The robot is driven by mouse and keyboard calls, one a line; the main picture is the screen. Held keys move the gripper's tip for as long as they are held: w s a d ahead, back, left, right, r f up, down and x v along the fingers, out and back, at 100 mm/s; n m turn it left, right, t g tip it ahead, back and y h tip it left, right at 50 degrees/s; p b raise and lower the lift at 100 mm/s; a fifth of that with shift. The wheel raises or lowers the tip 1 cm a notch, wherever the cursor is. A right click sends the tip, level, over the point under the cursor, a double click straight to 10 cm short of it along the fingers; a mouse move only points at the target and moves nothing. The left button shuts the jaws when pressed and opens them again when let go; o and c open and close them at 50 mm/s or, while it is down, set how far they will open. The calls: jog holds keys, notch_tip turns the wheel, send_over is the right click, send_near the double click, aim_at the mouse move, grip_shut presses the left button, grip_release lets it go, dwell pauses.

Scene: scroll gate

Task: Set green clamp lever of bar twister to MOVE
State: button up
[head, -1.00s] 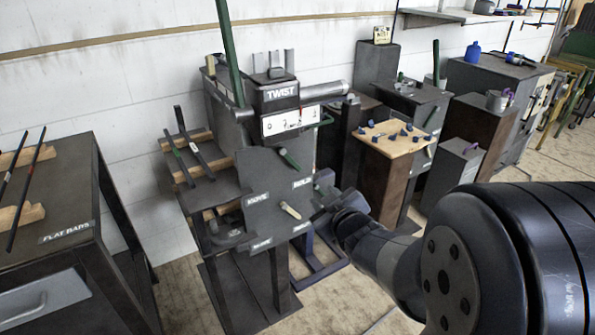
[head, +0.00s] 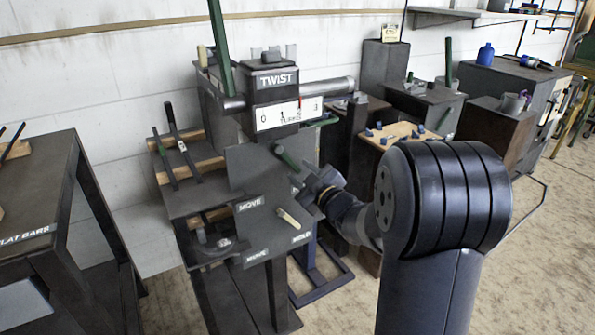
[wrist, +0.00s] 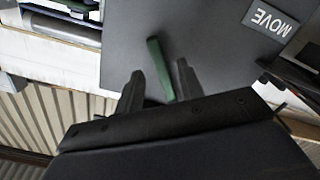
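The bar twister (head: 277,110) stands at centre, with a grey front plate and a TWIST label. Its green clamp lever (head: 287,157) is a short bar tilted from upper left to lower right, above and right of the upper MOVE label (head: 249,204). In the wrist view, the green lever (wrist: 160,68) lies between the two dark fingers of my open gripper (wrist: 160,82), with gaps on both sides. The head view shows my gripper (head: 303,184) at the plate's right edge, by the lever's lower end. A MOVE label (wrist: 270,18) also shows in the wrist view.
A pale lever (head: 289,218) sits lower on the plate, below my gripper. A long green handle (head: 220,45) rises at the machine's upper left. A wooden-topped stand (head: 395,138) is to the right, and the FLAT BARS table (head: 50,195) is to the left.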

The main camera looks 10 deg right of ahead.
jog(key=shift+x, duration=1.35)
jog(key=shift+c, duration=0.3)
grip_shut()
